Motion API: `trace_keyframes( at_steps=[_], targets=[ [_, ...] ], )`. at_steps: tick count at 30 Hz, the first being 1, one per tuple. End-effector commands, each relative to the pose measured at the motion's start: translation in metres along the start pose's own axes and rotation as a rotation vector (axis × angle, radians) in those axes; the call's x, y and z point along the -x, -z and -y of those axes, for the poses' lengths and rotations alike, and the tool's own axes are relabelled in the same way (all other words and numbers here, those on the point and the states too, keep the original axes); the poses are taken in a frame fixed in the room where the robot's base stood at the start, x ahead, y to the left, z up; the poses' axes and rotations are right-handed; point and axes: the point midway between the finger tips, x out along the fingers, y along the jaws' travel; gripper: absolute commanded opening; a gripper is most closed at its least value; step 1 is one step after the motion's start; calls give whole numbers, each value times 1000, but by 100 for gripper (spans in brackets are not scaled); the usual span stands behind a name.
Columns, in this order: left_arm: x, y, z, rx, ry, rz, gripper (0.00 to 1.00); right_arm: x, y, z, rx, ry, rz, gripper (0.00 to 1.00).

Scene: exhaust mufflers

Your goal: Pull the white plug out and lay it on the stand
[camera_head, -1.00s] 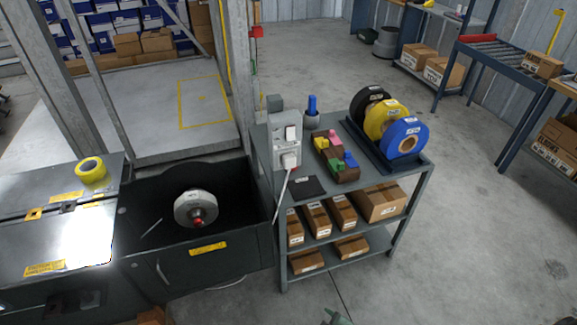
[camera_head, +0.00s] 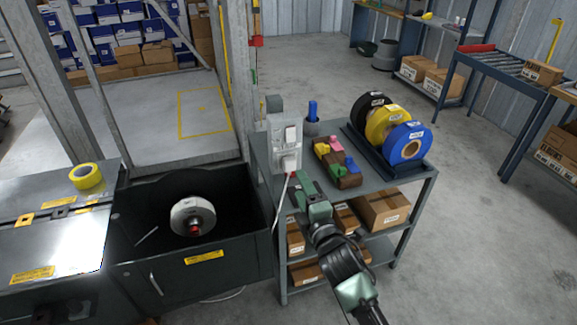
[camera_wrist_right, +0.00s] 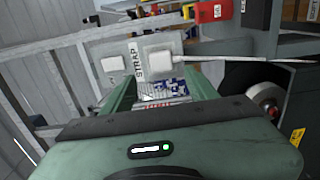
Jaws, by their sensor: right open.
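The white plug (camera_head: 289,163) sits in the lower part of a grey socket box (camera_head: 276,128) standing upright on the grey shelf stand (camera_head: 432,178). Its white cord hangs down the stand's left side. In the right wrist view the plug (camera_wrist_right: 163,60) is beside a STRAP label, with the cord running right. A second white block (camera_wrist_right: 112,64) is on the label's other side. My right gripper (camera_head: 296,183) is open, just in front of and below the plug, apart from it. Its fingers (camera_wrist_right: 160,88) also show in the wrist view, with nothing between them. My left gripper is not in view.
On the stand are a brown block tray (camera_head: 348,181) with coloured pieces, a blue-topped item (camera_head: 313,112) and black, yellow and blue rolls (camera_head: 406,144). Boxes fill the lower shelves. A dark open bin (camera_head: 240,232) with a reel adjoins on the left.

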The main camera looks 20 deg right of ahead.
Motion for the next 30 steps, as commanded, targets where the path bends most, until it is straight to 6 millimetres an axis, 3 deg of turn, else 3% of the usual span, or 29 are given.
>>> trace_keyframes(
  at_steps=[11, 21, 30],
  targets=[
    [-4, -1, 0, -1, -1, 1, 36, -8, 0, 2, -3, 1, 0, 58],
    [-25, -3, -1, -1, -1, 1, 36, -54, 0, 4, -3, 0, -1, 58],
    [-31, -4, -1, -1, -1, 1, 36, -84, 0, 2, -4, 2, -1, 58]
  ],
)
